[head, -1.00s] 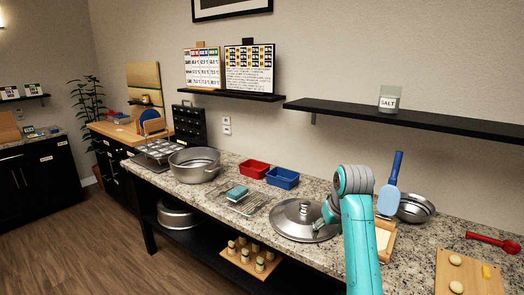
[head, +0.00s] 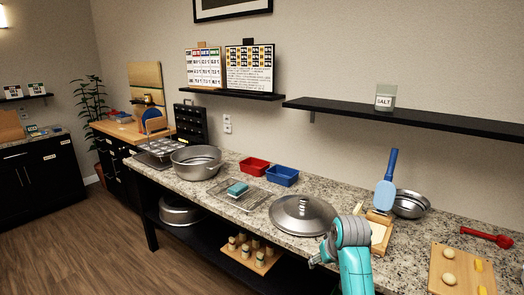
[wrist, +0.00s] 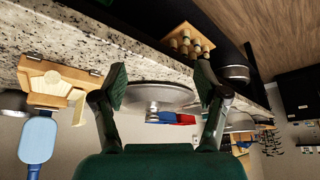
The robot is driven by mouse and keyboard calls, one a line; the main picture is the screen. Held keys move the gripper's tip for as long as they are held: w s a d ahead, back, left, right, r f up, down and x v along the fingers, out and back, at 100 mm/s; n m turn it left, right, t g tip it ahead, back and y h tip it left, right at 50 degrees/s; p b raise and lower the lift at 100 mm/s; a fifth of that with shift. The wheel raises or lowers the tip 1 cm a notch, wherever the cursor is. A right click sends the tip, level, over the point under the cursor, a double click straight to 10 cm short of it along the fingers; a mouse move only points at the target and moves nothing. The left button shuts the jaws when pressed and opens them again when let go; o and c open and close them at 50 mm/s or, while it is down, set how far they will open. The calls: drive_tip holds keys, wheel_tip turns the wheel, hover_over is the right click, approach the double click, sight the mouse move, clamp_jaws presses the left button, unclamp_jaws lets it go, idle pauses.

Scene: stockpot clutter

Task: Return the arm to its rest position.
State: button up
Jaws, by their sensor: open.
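My arm shows at the lower middle right of the head view, teal with a grey joint, in front of the counter (head: 268,210). My gripper (wrist: 160,85) shows in the wrist view with its two dark fingers wide apart and nothing between them. Behind the gap lie the silver pot lid (wrist: 158,95) and its knob, at a distance from the fingers. In the head view the lid (head: 303,213) lies flat on the counter, to the left of my arm. My fingertips are mostly hidden in the head view.
A stockpot (head: 197,163), a rack with a teal sponge (head: 238,188), and red (head: 254,165) and blue (head: 282,176) bins stand left. A blue spatula (head: 386,185), metal bowls (head: 410,204) and a cutting board (head: 460,272) are right. Jars stand on the lower shelf (head: 200,235).

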drive_tip(key=s+f+t, duration=0.3)
drive_tip(key=s+f, duration=1.5)
drive_tip(key=f, duration=0.3)
drive_tip(key=s+f+m+t, duration=0.1)
drive_tip(key=s+f+t, duration=0.1)
drive_tip(key=s, duration=1.6)
drive_tip(key=s+r+t, duration=0.2)
drive_tip(key=s+r, duration=0.7)
drive_tip(key=s, duration=0.3)
drive_tip(key=s+r+t, duration=0.2)
drive_tip(key=s+r, duration=0.7)
drive_tip(key=s, duration=0.3)
drive_tip(key=shift+s+a+m+h, duration=0.2)
drive_tip(key=shift+a+m+h, duration=0.1)
drive_tip(key=shift+a, duration=0.05)
drive_tip(key=shift+w, duration=0.1)
drive_tip(key=shift+w+f, duration=0.1)
drive_tip(key=shift+w, duration=0.1)
